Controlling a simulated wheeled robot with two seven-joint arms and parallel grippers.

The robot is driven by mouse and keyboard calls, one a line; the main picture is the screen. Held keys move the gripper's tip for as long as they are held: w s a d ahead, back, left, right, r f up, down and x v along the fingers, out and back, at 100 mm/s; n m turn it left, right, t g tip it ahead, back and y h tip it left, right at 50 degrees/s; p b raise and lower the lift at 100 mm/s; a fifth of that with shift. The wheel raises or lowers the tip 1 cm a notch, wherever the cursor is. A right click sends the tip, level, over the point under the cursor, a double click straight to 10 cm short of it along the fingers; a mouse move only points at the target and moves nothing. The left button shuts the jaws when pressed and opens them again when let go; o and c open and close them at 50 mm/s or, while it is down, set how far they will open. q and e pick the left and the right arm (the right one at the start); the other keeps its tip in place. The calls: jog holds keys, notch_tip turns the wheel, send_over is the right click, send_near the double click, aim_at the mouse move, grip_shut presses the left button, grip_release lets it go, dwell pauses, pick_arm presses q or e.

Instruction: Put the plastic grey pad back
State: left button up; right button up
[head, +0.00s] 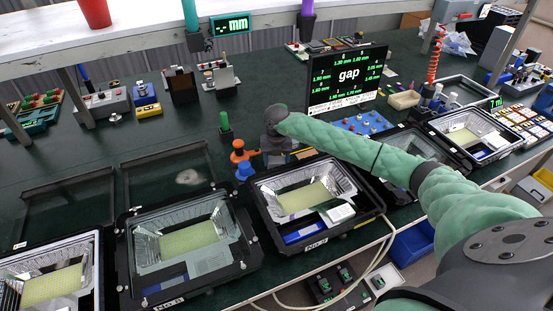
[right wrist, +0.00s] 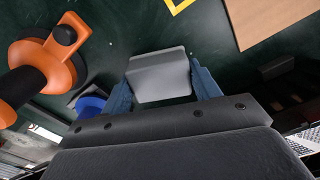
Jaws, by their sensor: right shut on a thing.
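The grey pad (right wrist: 160,75) is a smooth light-grey piece with a bent edge, held between the two blue fingers of my right gripper (right wrist: 163,88) in the right wrist view. The dark green work table lies below it; I cannot tell whether the pad touches it. In the head view my right gripper (head: 277,143) is over the middle of the table, behind a floodlight housing (head: 305,195), and the pad cannot be made out there. My left gripper is not in view.
An orange tool (head: 240,152) and a blue piece (head: 244,171) stand just left of my right gripper; the orange tool also shows in the wrist view (right wrist: 45,65). More housings (head: 188,240) line the front edge. A "gap" display (head: 347,78) stands behind.

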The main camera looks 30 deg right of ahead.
aim_at(277, 159)
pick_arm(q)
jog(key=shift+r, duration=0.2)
pick_arm(e)
jog(key=shift+f, duration=0.1)
jog(key=o, duration=0.9)
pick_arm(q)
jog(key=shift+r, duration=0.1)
pick_arm(e)
jog(key=shift+o, duration=0.2)
jog(key=shift+r, duration=0.4)
notch_tip(277, 159, up, 3)
jog(key=shift+f+b, duration=0.1)
jog(key=shift+b, duration=0.7)
pick_arm(q)
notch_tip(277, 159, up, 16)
jog(key=b, duration=0.2)
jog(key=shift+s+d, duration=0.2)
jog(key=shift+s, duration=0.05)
pick_arm(e)
notch_tip(277, 159, up, 9)
jog(key=shift+f, duration=0.15)
